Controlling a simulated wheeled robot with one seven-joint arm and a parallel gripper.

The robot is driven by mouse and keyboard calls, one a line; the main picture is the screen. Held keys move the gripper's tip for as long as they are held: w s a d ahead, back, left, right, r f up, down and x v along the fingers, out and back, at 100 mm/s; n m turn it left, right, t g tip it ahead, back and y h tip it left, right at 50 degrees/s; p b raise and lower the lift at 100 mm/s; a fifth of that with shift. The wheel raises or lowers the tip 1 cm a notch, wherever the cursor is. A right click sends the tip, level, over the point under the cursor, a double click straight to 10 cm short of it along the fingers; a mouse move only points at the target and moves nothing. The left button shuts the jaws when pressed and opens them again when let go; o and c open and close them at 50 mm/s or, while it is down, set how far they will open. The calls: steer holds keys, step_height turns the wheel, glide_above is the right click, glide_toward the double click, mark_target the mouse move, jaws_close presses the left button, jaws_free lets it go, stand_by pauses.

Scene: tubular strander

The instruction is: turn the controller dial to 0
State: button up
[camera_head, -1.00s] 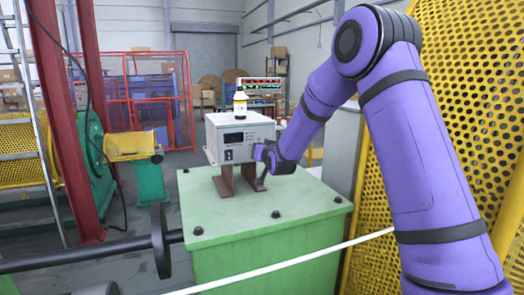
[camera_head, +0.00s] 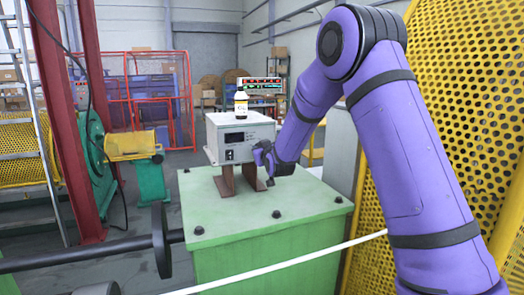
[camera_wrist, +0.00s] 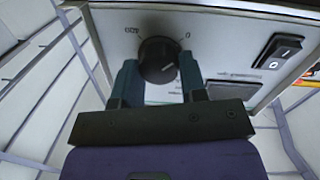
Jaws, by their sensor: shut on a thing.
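The controller (camera_head: 240,136) is a pale grey box on brown legs, standing on the green block. Its dark round dial (camera_wrist: 157,54) shows in the wrist view, between a "0" mark at upper right and a "400" mark at upper left, both seen upside down. A short light line on the dial points to the lower right, away from the "0". My gripper (camera_wrist: 159,66) is shut on the dial, one teal finger on each side. In the head view my gripper (camera_head: 262,154) is at the box's front right and hides the dial.
A black rocker switch (camera_wrist: 284,48) sits right of the dial in the wrist view. A bottle (camera_head: 240,103) stands on top of the controller. The green block (camera_head: 275,240) has bolts on its top. A yellow perforated guard (camera_head: 470,80) rises at the right, near my arm.

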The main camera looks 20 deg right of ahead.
steer(key=o, duration=0.9)
steer(key=s, duration=1)
steer(key=shift+s+a+r, duration=0.25)
steer(key=shift+s+a, duration=0.05)
steer(key=shift+s, duration=0.1)
steer(key=shift+r, duration=0.1)
steer(key=s+a+r+g+y, duration=0.1)
steer(key=s+r+g, duration=0.25)
steer(key=s, duration=0.45)
steer(key=s+r+g, duration=0.3)
steer(key=s+r, duration=0.2)
steer(key=s, duration=0.4)
steer(key=s+g, duration=0.2)
steer(key=s, duration=0.6)
steer(key=s+m+g, duration=0.1)
steer(key=s, duration=0.7)
steer(key=s+g, duration=0.2)
steer(key=s, duration=0.7)
steer(key=shift+a+f+m+g, duration=0.1)
steer(key=shift+f+m+g, duration=0.2)
steer(key=shift+m+g, duration=0.1)
